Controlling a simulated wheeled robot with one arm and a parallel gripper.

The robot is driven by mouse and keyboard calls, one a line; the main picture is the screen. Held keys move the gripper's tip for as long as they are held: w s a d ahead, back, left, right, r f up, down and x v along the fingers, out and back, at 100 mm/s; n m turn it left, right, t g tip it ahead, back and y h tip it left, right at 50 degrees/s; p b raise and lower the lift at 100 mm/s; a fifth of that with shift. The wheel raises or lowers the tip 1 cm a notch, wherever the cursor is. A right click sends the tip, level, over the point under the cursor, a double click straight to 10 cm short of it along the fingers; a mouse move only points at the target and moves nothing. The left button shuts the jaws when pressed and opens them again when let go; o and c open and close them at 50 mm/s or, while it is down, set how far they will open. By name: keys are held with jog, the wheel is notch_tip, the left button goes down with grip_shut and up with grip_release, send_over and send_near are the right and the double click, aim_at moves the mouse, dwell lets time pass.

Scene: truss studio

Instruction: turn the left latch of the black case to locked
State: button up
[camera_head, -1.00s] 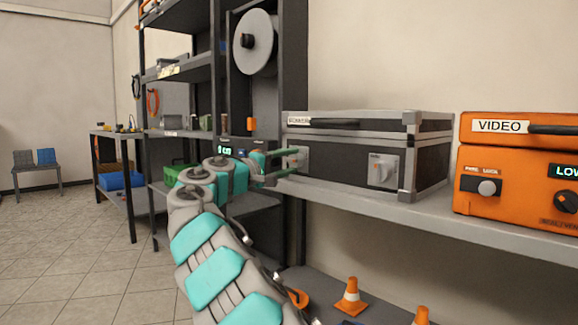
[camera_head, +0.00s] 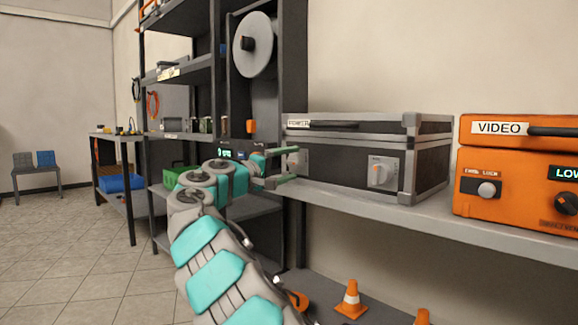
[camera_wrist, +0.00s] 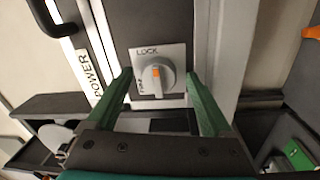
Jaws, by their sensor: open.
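The black case (camera_head: 345,165) with grey metal edges lies on the shelf. Its left latch (camera_head: 297,160) is partly hidden behind my gripper (camera_head: 297,164) in the head view. In the wrist view the latch is a round grey knob (camera_wrist: 157,80) on a pale plate marked LOCK above and FREE at the left. My gripper (camera_wrist: 159,73) is open, with one green finger on each side of the knob and a gap on both sides. The right latch (camera_head: 382,172) is clear of my gripper.
An orange VIDEO case (camera_head: 515,185) stands to the right on the same shelf (camera_head: 425,215). Small orange cones (camera_head: 351,298) stand below. A dark rack with a reel (camera_head: 254,43) rises behind my gripper. The case handle (camera_head: 335,124) sits above the latches.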

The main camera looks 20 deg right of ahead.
jog(key=v, duration=0.7)
jog(key=shift+s+a+p, duration=0.15)
jog(key=shift+a+p, duration=0.15)
jog(key=shift+a, duration=0.05)
jog(key=shift+f, duration=0.15)
